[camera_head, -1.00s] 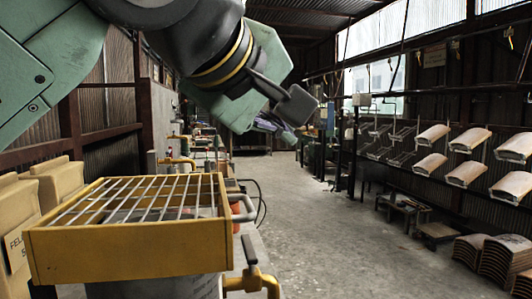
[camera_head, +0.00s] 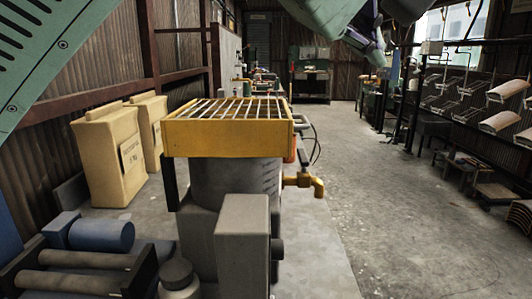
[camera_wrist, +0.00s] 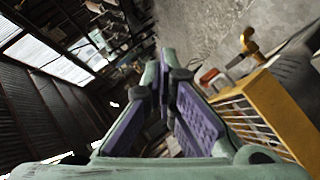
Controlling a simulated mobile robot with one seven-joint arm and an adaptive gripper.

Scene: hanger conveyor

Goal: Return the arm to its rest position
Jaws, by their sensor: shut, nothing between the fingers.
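My gripper (camera_wrist: 164,70) shows in the wrist view with its two purple-padded fingers meeting at the tips, shut and empty. The arm is raised and no object hangs from it. In the head view, green parts of my arm cross the top edge and the upper left corner. Most of the arm and gripper is cut off there. The yellow grate-topped box (camera_head: 228,138) stands on a grey cylinder in the head view, below and left of the arm part. It also shows at the right of the wrist view (camera_wrist: 280,108), apart from the fingers.
A brass tap (camera_head: 304,181) sticks out beside the grey cylinder. Tan bins (camera_head: 112,155) stand along the left wall. A blue motor (camera_head: 98,235) and rollers lie at front left. Racks with curved panels (camera_head: 508,92) line the right. The concrete floor (camera_head: 400,215) between is open.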

